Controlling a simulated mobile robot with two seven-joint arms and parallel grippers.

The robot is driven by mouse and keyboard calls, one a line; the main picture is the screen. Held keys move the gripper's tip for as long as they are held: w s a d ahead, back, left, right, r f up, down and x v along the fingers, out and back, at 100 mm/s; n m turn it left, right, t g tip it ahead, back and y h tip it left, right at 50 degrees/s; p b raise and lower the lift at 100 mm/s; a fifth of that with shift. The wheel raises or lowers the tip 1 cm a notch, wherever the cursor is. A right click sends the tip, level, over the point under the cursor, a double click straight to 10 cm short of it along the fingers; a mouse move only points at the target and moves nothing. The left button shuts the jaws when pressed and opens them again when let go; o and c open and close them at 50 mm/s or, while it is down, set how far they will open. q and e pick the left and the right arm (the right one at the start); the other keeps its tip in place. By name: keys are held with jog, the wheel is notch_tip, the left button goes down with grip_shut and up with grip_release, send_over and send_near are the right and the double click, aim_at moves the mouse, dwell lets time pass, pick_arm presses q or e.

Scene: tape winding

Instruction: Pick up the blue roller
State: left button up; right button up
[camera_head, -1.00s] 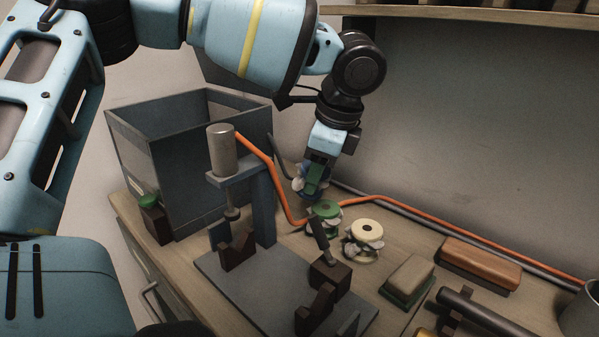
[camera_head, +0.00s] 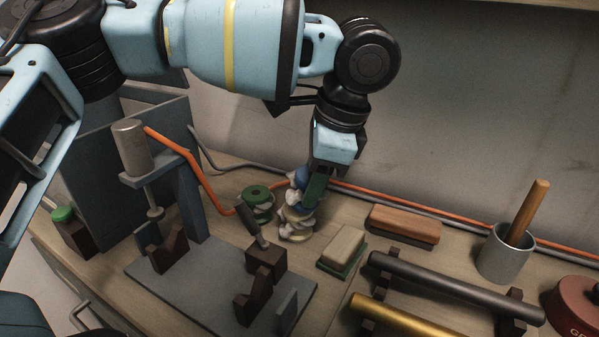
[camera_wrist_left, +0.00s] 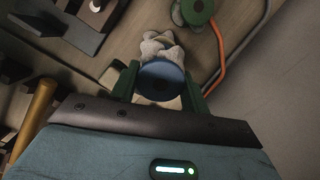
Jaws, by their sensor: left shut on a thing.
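The blue roller (camera_head: 298,177) has a blue disc and pale, lumpy pieces around it. My left gripper (camera_head: 314,190) points down and is shut on it. In the left wrist view the blue roller (camera_wrist_left: 162,84) sits between the two green fingers (camera_wrist_left: 160,82). In the head view it overlaps the cream roller (camera_head: 295,231); I cannot tell whether they touch. The green roller (camera_head: 257,196) stands to the left, apart from my gripper. My right gripper is not in view.
A grey fixture plate (camera_head: 205,295) with dark brackets lies in front. A green-based block (camera_head: 342,246), a brown block (camera_head: 405,226), a dark rod (camera_head: 440,280) and a grey cup (camera_head: 506,256) are to the right. An orange cable (camera_head: 370,190) runs behind.

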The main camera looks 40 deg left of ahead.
pick_arm(q)
jog(key=shift+w+d+r+h+p, duration=0.1)
jog(key=shift+d+r+h, duration=0.25)
jog(key=shift+d+h, duration=0.35)
jog(key=shift+w+d+r+h+p, duration=0.15)
jog(key=shift+d+r+h, duration=0.25)
jog(key=shift+d, duration=0.55)
jog(key=shift+w+d+r+h+p, duration=0.1)
jog(key=shift+d+r+h, duration=0.15)
jog(key=shift+d+h, duration=0.5)
